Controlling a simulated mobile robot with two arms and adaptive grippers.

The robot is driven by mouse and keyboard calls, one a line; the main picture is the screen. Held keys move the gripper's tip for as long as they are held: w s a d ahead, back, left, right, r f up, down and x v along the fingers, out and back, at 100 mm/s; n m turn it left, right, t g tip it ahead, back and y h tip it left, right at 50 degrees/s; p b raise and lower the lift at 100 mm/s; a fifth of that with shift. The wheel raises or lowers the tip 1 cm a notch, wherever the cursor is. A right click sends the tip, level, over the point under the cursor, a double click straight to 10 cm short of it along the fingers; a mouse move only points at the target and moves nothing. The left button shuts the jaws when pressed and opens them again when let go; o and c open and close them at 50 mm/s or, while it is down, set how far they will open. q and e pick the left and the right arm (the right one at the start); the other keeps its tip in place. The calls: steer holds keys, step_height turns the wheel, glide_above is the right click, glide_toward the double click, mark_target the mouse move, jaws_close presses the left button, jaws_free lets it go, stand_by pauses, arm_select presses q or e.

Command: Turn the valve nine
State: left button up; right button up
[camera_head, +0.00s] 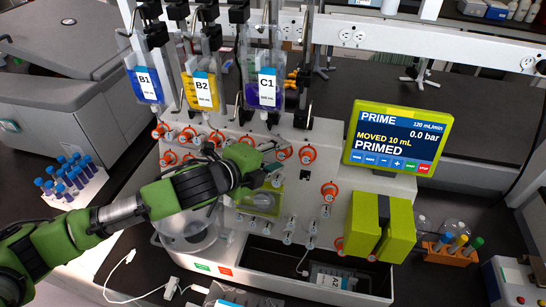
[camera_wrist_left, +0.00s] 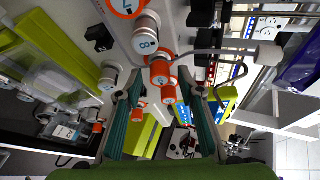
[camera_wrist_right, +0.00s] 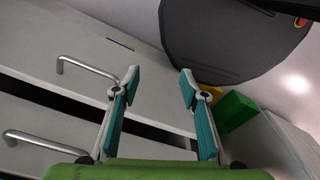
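Valves with orange and grey knobs line the white panel of the cell processor (camera_head: 325,135). My left gripper (camera_head: 275,160) is at the panel's upper valve row, close to an orange valve (camera_head: 283,153). In the left wrist view, the left gripper (camera_wrist_left: 163,82) is open, and orange knobs (camera_wrist_left: 162,72) show between and beyond its fingertips. No contact can be made out. A grey valve cap (camera_wrist_left: 145,42) reading 8 is just above them. I cannot read a nine on any valve. My right gripper (camera_wrist_right: 160,80) is open and empty in the right wrist view.
Bags B1 (camera_head: 146,86), B2 (camera_head: 201,92) and C1 (camera_head: 266,90) hang above the panel. The screen (camera_head: 396,139) reads PRIMED. A green block (camera_head: 380,228) juts out at lower right. Drawers with metal handles (camera_wrist_right: 85,68) face the right wrist camera.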

arm_select(q)
steer(key=v, duration=1.2)
stand_by(1.7)
